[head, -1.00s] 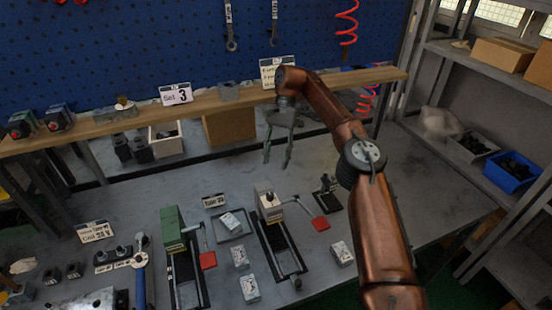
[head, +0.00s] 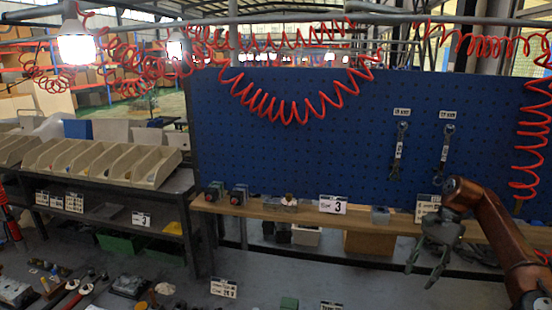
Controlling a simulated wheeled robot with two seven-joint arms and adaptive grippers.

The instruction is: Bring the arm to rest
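My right arm, copper-coloured, comes in from the lower right of the head view. Its dark grey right gripper (head: 421,277) points down with its two fingers apart and nothing between them. It hangs in front of the wooden shelf (head: 375,223), just below a white label card (head: 428,206), clear of the bench. My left gripper is not in view.
A blue pegboard (head: 290,145) with hanging wrenches (head: 398,150) stands behind the shelf. A "3" card (head: 333,205) and small valve blocks sit on the shelf. Cream bins (head: 100,162) stand at left. Red coiled hoses (head: 290,100) hang above.

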